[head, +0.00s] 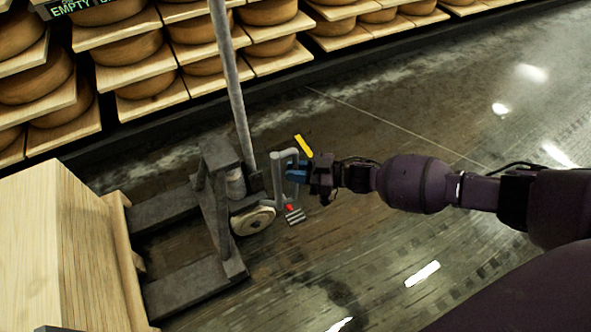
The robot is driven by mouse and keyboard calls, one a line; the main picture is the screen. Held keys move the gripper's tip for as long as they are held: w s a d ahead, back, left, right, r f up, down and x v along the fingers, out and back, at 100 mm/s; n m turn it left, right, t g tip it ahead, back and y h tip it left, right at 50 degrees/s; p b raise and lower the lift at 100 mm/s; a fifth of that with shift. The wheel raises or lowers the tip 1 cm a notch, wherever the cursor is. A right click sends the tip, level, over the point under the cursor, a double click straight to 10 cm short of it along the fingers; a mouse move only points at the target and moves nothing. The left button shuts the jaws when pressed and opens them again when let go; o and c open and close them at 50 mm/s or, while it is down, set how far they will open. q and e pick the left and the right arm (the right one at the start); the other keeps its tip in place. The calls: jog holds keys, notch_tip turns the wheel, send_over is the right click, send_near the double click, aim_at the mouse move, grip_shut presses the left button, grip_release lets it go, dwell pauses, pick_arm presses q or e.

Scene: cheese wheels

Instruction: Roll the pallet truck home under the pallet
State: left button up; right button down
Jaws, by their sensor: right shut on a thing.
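The dark grey pallet truck (215,205) stands on the floor left of centre, with a pale wheel (253,220) at its near side. Its two forks (190,290) point left and reach the edge of the light wooden pallet (122,235). Whether the fork tips lie under it is hidden. A large pale wooden block or box (55,240) rests over the pallet. My right gripper (296,173), with blue fingertips, is shut on an upright grey bar handle (279,180) at the truck's right end. My left gripper is not in view.
Wooden shelves with several cheese wheels (128,50) line the back, above a dark kerb. A tall grey pole (232,80) rises from the truck. A small red-tipped pedal-like part (295,215) sits below the handle. The dark, shiny floor (350,260) is clear to the right.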

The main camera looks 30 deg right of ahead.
pick_arm(q)
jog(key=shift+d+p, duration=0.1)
jog(key=shift+p, duration=0.25)
pick_arm(e)
jog(key=s+a, duration=0.1)
jog(key=a, duration=2.3)
jog(key=shift+a+f, duration=0.2)
jog(key=c, duration=1.1)
grip_release()
jog(key=shift+w+a+f, duration=0.1)
jog(key=shift+a+r, duration=0.1)
jog(key=shift+r, duration=0.1)
